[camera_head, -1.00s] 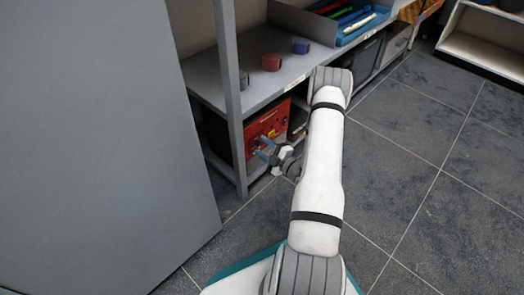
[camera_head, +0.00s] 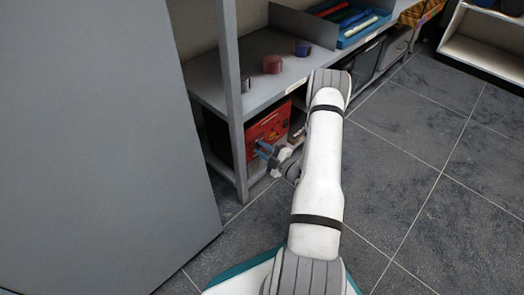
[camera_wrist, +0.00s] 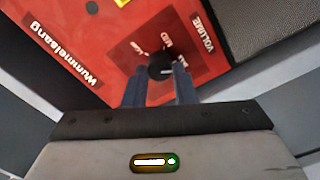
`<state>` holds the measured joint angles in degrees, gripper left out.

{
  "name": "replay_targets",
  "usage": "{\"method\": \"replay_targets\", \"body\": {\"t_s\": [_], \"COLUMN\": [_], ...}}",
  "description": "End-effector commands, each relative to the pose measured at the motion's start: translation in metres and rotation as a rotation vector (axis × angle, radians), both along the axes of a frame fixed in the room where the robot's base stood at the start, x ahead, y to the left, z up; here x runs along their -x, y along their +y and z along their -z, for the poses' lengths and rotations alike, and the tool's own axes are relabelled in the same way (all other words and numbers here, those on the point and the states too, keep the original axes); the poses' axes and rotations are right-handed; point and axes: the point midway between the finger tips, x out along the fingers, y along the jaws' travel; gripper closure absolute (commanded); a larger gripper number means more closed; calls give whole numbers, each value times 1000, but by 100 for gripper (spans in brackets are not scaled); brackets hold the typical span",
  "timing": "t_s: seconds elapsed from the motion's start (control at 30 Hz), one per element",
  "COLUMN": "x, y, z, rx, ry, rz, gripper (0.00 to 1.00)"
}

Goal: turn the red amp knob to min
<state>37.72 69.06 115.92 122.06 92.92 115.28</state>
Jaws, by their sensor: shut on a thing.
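The red amp (camera_head: 266,131) stands on the lower shelf, its front facing out. In the wrist view its red front (camera_wrist: 95,45) carries a darker square panel marked "VOLUME" and a label reading "Wummelsang". The black amp knob (camera_wrist: 160,67) sits in that panel, with smaller lettering around it, partly hard to read. My gripper (camera_wrist: 160,82) is shut on the knob, one blue-grey finger on each side. In the head view my gripper (camera_head: 261,148) reaches the amp's front, and the knob itself is too small to make out.
On the shelf board (camera_head: 222,72) above stand a red knob-like item (camera_head: 272,64) and a blue one (camera_head: 302,48). A blue tray (camera_head: 365,32) lies further right. A grey shelf post (camera_head: 231,100) stands left of my gripper.

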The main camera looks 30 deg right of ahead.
Motion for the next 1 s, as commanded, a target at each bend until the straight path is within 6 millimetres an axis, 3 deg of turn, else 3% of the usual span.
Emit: {"method": "replay_targets", "body": {"t_s": [0.37, 1.0], "x": [3, 2], "y": [-5, -7], "z": [3, 2], "rx": [150, 713], "ry": [-43, -246], "rz": [11, 14], "gripper": [99, 99]}}
